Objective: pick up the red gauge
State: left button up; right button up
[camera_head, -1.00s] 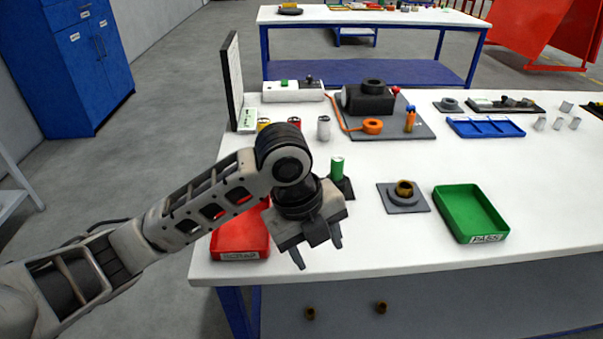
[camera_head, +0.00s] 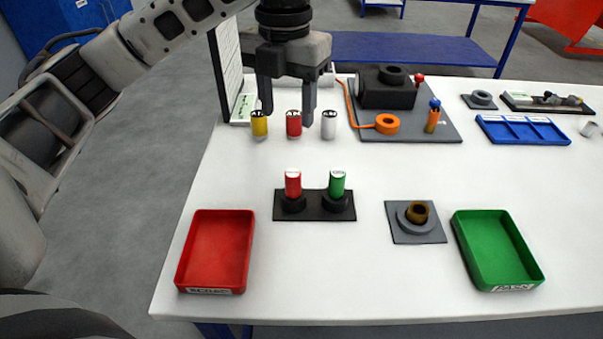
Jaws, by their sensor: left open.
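A red gauge (camera_head: 293,184), a small upright cylinder with a pale top, stands in the left socket of a black two-socket stand (camera_head: 315,214). A green gauge (camera_head: 337,184) stands upright in the right socket. My left gripper (camera_head: 286,112) is open and empty, pointing down beyond the stand, over the row of small cylinders. In the picture its fingers come down on either side of a red cylinder with a white top (camera_head: 293,126); I cannot tell how high they are above the table. My right gripper is not in view.
Yellow (camera_head: 259,126) and white (camera_head: 328,125) cylinders flank that red cylinder. A red tray (camera_head: 247,252) lies front left, a green tray (camera_head: 462,247) front right. A grey plate with a brass ring (camera_head: 418,212) lies between stand and green tray. A blue divided tray (camera_head: 523,131) is behind.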

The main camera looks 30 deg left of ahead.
pick_arm(q)
send_near(293, 173)
jog(key=f, duration=0.5)
jog(key=shift+s+a, duration=0.25)
jog(key=shift+a, duration=0.1)
jog(key=shift+w+d+f, duration=0.15)
jog(key=shift+f, duration=1.25)
jog(key=shift+w+d+f, duration=0.15)
jog(key=shift+f, duration=1.25)
jog(key=c, duration=1.1)
